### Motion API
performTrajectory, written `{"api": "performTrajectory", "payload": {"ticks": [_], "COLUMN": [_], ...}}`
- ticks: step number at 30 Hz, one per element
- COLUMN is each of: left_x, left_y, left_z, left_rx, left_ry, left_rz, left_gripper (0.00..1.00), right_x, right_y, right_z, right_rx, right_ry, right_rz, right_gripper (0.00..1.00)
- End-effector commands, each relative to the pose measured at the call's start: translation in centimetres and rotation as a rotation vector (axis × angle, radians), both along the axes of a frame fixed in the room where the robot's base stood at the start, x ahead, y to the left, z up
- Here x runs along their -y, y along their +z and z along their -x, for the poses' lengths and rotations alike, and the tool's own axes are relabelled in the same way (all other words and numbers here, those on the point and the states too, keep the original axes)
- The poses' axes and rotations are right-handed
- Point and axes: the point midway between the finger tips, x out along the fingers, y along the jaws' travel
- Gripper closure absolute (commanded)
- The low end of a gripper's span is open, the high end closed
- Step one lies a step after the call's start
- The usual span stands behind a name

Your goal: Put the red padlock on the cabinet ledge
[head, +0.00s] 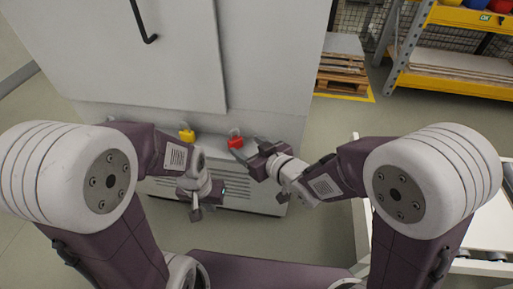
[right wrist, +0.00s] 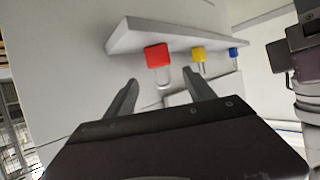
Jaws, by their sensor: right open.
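The red padlock (head: 236,143) stands on the cabinet ledge (head: 212,140), its shackle up. In the right wrist view, which is turned over, the red padlock (right wrist: 157,57) is against the ledge (right wrist: 130,38) with its shackle pointing down the picture. My right gripper (head: 246,151) is just in front of the red padlock in the head view. In the right wrist view the right gripper (right wrist: 161,88) is open and empty, with the shackle ahead between its fingertips. My left gripper (head: 203,200) hangs low in front of the cabinet; its jaws are unclear.
A yellow padlock (head: 187,136) stands on the ledge left of the red one. A blue padlock (right wrist: 233,52) shows beyond the yellow one in the right wrist view. The cabinet door (head: 150,60) is above the ledge. A pallet (head: 342,65) and a yellow rack (head: 455,85) stand at back right.

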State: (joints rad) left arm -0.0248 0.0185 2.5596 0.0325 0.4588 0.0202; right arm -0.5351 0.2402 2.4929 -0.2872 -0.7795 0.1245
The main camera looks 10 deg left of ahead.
Motion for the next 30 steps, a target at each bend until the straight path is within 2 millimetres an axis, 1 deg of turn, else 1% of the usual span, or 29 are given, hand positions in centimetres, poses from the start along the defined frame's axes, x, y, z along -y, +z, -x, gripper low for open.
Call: {"api": "performTrajectory", "payload": {"ticks": [1, 3, 6, 10, 15, 26, 28, 29, 30], "left_x": [0.0, 0.0, 0.0, 0.0, 0.0, 0.0, 0.0, 0.0, 0.0], "left_y": [-1.1, -1.8, -3.8, -5.1, -5.7, -5.6, -5.6, -5.6, -5.6], "left_z": [0.0, 0.0, 0.0, 0.0, 0.0, 0.0, 0.0, 0.0, 0.0], "left_rx": [0.0, -0.001, -0.001, -0.001, -0.001, -0.001, -0.001, -0.001, -0.001], "left_ry": [0.0, 0.0, 0.0, 0.0, 0.0, 0.0, 0.0, 0.0, 0.0], "left_rz": [0.0, 0.0, 0.0, 0.0, 0.0, 0.0, 0.0, 0.0, 0.0], "left_gripper": [1.0, 1.0, 1.0, 1.0, 1.0, 1.0, 1.0, 1.0, 1.0], "right_x": [0.6, 1.6, 2.0, 2.7, 3.4, 3.5, 4.6, 5.8, 8.0], "right_y": [0.2, 0.6, 0.8, 1.4, 1.9, 2.0, 1.2, 0.2, -1.5], "right_z": [0.5, 1.6, 2.4, 3.1, 3.6, 3.6, 3.0, 2.6, 1.8], "right_rx": [0.008, 0.009, 0.007, 0.003, 0.003, 0.002, -0.022, -0.048, -0.1], "right_ry": [-0.003, -0.002, 0.009, 0.009, 0.0, -0.002, -0.042, -0.081, -0.155], "right_rz": [-0.006, -0.006, -0.012, -0.01, -0.003, -0.001, 0.022, 0.046, 0.09], "right_gripper": [0.37, 0.37, 0.37, 0.37, 0.37, 0.37, 0.37, 0.37, 0.37]}}
